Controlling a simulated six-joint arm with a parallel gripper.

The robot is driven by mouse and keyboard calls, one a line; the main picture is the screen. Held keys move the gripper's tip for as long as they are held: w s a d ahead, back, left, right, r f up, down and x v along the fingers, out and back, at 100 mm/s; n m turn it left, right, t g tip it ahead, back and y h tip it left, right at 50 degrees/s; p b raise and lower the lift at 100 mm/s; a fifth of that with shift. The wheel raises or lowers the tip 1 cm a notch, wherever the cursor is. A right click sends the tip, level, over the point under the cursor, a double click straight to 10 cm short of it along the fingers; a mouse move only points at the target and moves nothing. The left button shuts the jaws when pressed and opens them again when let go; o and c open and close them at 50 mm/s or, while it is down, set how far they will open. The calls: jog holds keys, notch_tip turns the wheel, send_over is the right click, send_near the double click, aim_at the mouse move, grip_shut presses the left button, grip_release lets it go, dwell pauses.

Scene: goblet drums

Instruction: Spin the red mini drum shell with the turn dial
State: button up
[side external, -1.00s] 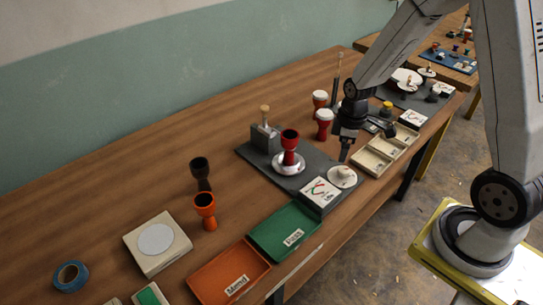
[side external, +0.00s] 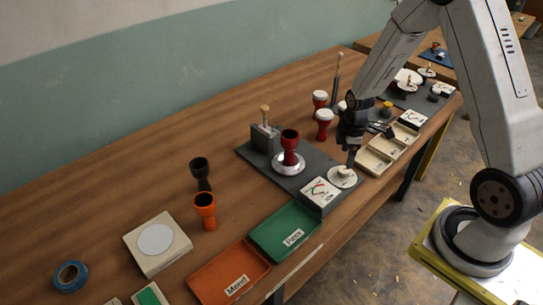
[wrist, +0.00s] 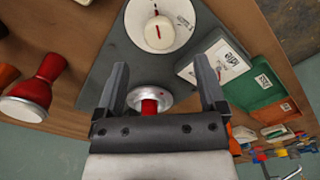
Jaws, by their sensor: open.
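The red mini drum shell (side external: 290,140) stands upright on a round silvery plate (side external: 289,168) on the dark grey base board. In the wrist view the shell (wrist: 149,106) is partly hidden by my gripper body. The turn dial (side external: 338,182), a white disc with a raised knob, sits at the board's right end. In the wrist view the dial (wrist: 136,22) shows a red line on its knob (wrist: 159,33).
A printed white card block (side external: 320,193) lies beside the dial. A grey block with a wooden-handled tool (side external: 265,135) stands behind the shell. Green (side external: 262,239) and orange (side external: 208,284) trays lie front left. Other goblet drums (side external: 324,122) and a compartment box (side external: 372,160) are nearby.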

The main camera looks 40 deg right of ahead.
aim_at(344, 169)
jog(key=shift+f, duration=2.95)
jog(key=shift+c, duration=0.2)
grip_shut()
